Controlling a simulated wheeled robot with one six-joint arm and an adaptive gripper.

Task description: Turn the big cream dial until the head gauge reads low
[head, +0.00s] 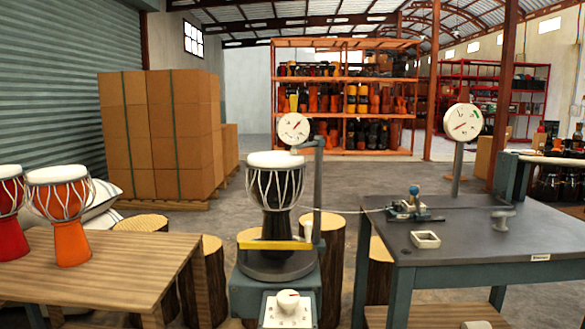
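A big cream dial (288,300) sits on a pale panel (272,316) at the front of the drum stand, bottom centre. A round white gauge (294,128) stands on a grey post just above the drum; its thin reddish needle slants toward upper right. A second round white gauge (463,122) stands on a post behind the dark table, with a red needle and a green mark at its upper right. I cannot tell from any label which one is the head gauge, and the scale markings are too small to read. My gripper is not in view.
A black goblet drum (277,190) stands on the stand behind a yellow bar (274,245). A wooden table (110,262) with orange and red drums is at left. A dark workbench (480,240) with small tools is at right. A pale object (476,325) is cut off below it.

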